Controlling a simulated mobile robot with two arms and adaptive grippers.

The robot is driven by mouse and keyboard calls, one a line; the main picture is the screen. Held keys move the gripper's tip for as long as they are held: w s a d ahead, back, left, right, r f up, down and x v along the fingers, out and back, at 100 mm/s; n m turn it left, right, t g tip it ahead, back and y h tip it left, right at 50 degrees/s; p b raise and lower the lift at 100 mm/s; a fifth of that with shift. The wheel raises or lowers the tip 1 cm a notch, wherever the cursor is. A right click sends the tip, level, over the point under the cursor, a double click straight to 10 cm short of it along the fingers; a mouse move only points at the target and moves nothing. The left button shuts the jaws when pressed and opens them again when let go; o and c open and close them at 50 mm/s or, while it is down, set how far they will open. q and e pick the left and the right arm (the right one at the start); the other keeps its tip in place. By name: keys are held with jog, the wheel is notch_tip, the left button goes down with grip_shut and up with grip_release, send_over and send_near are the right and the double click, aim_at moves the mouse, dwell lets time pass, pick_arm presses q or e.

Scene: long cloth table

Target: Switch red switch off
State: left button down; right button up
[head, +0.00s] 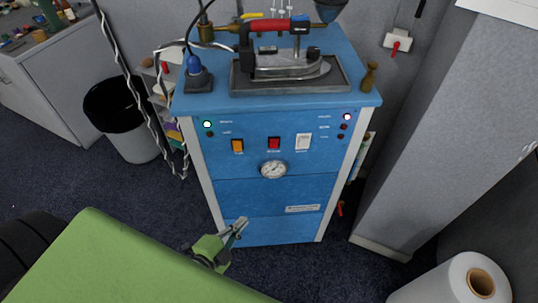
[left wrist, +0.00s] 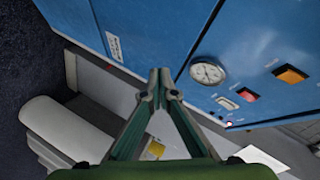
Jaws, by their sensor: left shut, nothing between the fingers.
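The red switch (head: 274,143) sits on the front of a blue cabinet (head: 265,195), between an orange switch (head: 237,146) and a white switch (head: 303,141). Its on or off position is too small to tell. My left gripper (head: 241,224) is shut and empty, below the switches and the round gauge (head: 273,170), low before the cabinet front. In the left wrist view its fingertips (left wrist: 160,74) meet, and the red switch (left wrist: 249,97) shows apart from them, to the right past the gauge (left wrist: 207,72). My right gripper is not in view.
An iron (head: 290,68) rests on the cabinet top. A black bin (head: 122,120) stands left of the cabinet. A grey partition (head: 430,130) stands to the right. A white roll (head: 450,283) is at the lower right.

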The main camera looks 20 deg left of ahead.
pick_arm(q)
notch_tip(320, 180, up, 19)
jog(key=w+d+m+t+h+b, duration=0.1)
jog(key=d+m+t+h, duration=0.1)
jog(key=m, duration=0.6)
jog(key=shift+w+t+h, duration=0.35)
jog(key=shift+t+h, duration=0.55)
jog(key=shift+t, duration=0.2)
jog(key=shift+d, duration=0.1)
jog(key=p, duration=0.3)
send_near(278, 143)
jog(key=w+d, duration=0.2)
jog(key=d, duration=0.2)
jog(key=shift+w+a+r+p, duration=0.2)
jog(key=shift+w+a, duration=0.35)
jog(key=shift+w, duration=0.35)
jog(key=shift+w+a+r+p, duration=0.2)
jog(key=shift+w+a, duration=0.35)
jog(key=shift+w, duration=0.35)
